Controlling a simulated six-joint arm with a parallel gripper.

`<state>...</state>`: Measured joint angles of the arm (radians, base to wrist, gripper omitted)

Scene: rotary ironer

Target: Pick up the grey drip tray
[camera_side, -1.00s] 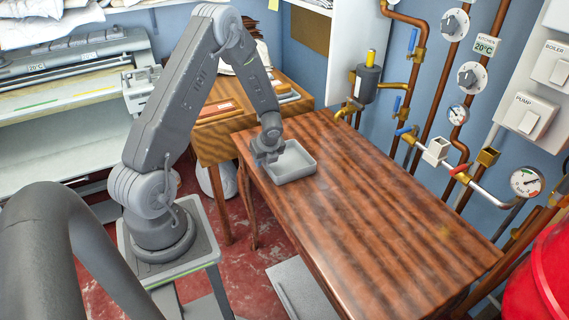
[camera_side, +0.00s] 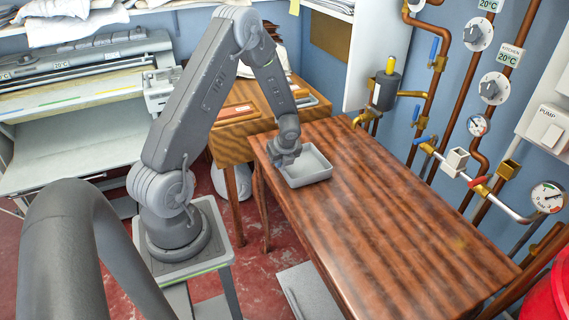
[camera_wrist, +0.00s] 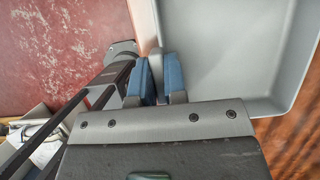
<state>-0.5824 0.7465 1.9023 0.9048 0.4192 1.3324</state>
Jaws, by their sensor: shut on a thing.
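The grey drip tray (camera_side: 312,168) is a shallow, rounded rectangular tray at the far left end of the wooden table, open side up. In the wrist view its pale floor and walls (camera_wrist: 225,60) fill the upper right. My gripper (camera_side: 285,158) is at the tray's left side. In the wrist view its blue-padded fingers (camera_wrist: 158,78) are shut on the tray's left wall, one finger on each side. The tray looks level and at or very near the tabletop; I cannot tell whether it touches. The underside of the tray is hidden.
The wooden table (camera_side: 390,205) is bare to the right of the tray. A smaller wooden table (camera_side: 240,130) with trays and papers stands behind. Copper pipes and gauges (camera_side: 480,125) line the right wall. The ironer (camera_side: 80,85) stands at the left. Red floor lies below.

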